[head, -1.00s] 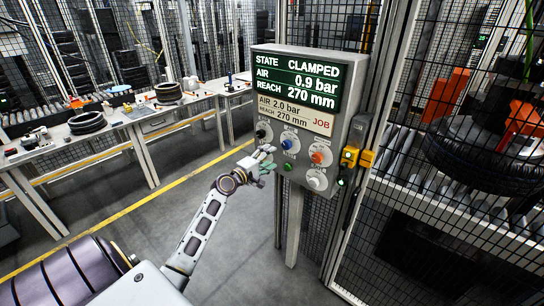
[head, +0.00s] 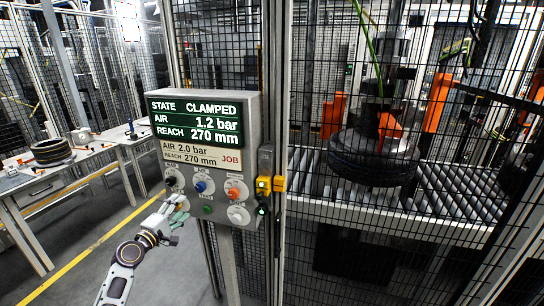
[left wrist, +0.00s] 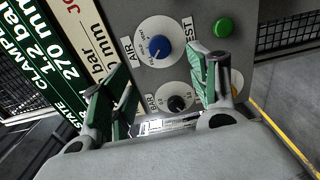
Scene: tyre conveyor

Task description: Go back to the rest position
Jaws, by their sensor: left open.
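A grey control panel (head: 254,130) stands in the middle left of the head view. Its screen (head: 200,121) reads STATE CLAMPED, AIR 1.2 bar, REACH 270 mm; the job label (head: 202,156) reads AIR 2.0 bar, REACH 270 mm. Below are a black knob (head: 171,181), blue knob (head: 201,187), orange knob (head: 234,193), white knob (head: 238,214) and green button (head: 207,210). My left gripper (head: 180,210) is open below the black knob, left of the green button. In the left wrist view its fingers (left wrist: 160,68) are apart, with the blue knob (left wrist: 158,47) between and beyond them. My right gripper is not visible.
A mesh fence (head: 330,245) runs right of the panel. Behind it a tyre (head: 372,160) is on the roller conveyor (head: 470,200). Tables (head: 100,152) stand at the left; floor between is clear.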

